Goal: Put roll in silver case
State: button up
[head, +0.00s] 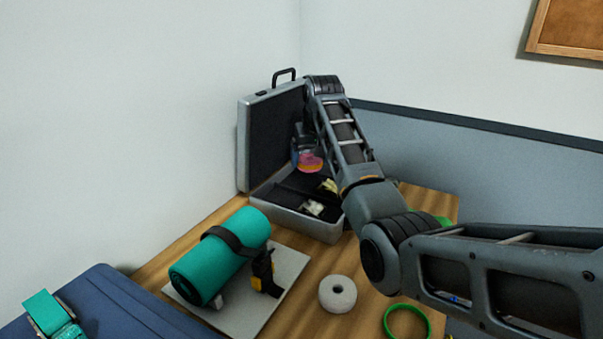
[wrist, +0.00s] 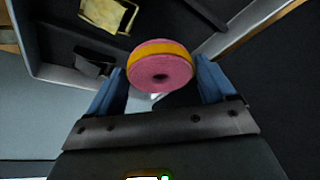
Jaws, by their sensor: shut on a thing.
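A pink roll with an orange-yellow band (head: 311,162) is between the fingers of my gripper. It also shows in the wrist view (wrist: 160,50), with a blue finger on each side. My gripper (wrist: 162,78) is shut on this roll; in the head view it is partly hidden behind my arm. The silver case (head: 290,222) stands open at the back of the table, its lid upright against the wall side. The roll is over the case's dark interior, in front of the lid; its exact height above the floor of the case is hard to tell.
A pale yellow item (head: 330,186) lies inside the case. In front are a strapped teal mat roll (head: 218,260) on a grey board (head: 285,270), a white ring-shaped roll (head: 338,294) and a green ring (head: 407,322). A blue padded item (head: 110,305) is at lower left.

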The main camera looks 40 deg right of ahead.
aim_at(302, 158)
jog(key=w+f, duration=0.1)
jog(key=w+a, duration=0.1)
jog(key=shift+w+f, duration=0.3)
jog(key=shift+f, duration=0.05)
jog(key=shift+a+f, duration=0.1)
jog(key=shift+f, duration=1.95)
jog(key=shift+f, duration=0.1)
jog(key=o, duration=0.4)
jog(key=v, duration=1.2)
